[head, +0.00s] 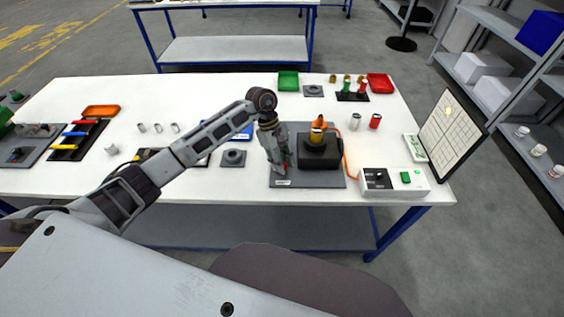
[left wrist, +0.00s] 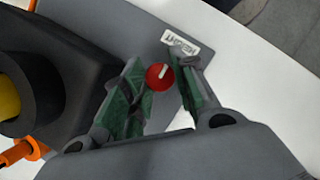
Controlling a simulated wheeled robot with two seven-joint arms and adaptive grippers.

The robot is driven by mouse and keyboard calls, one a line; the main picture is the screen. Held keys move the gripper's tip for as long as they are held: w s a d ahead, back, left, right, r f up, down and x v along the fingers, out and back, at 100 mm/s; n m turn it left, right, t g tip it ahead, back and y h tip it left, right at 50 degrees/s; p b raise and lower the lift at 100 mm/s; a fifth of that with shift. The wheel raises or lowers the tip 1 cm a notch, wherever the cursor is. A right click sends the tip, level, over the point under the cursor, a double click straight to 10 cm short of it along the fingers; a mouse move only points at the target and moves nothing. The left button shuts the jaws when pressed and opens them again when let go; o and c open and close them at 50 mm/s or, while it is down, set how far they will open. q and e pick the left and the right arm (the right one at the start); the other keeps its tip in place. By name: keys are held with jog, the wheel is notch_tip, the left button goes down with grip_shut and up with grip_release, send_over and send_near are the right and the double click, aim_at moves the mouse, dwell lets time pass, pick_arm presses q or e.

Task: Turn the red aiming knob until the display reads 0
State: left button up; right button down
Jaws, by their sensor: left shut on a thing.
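The red aiming knob (left wrist: 159,77) has a white pointer line and shows between the green finger pads in the left wrist view. My left gripper (left wrist: 166,88) is shut on it, and it also shows in the head view (head: 279,170), pointing down over the grey base plate (head: 308,182). In the head view the knob is mostly hidden by the fingers. A small pale green-faced unit (head: 415,148), perhaps the display, stands by the upright grid board (head: 452,132); its reading is too small to tell. My right gripper is not in view.
A black block with an orange and yellow top (head: 318,145) stands on the plate, close beside my left gripper. A white control box (head: 394,183) with a green button is to the right, joined by an orange cable. Small cylinders, trays and other fixtures stand around the white table (head: 222,93).

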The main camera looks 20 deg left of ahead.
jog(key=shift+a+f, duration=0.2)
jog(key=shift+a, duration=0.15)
pick_arm(q)
jog(key=shift+n+b, duration=0.3)
jog(key=shift+n, duration=0.1)
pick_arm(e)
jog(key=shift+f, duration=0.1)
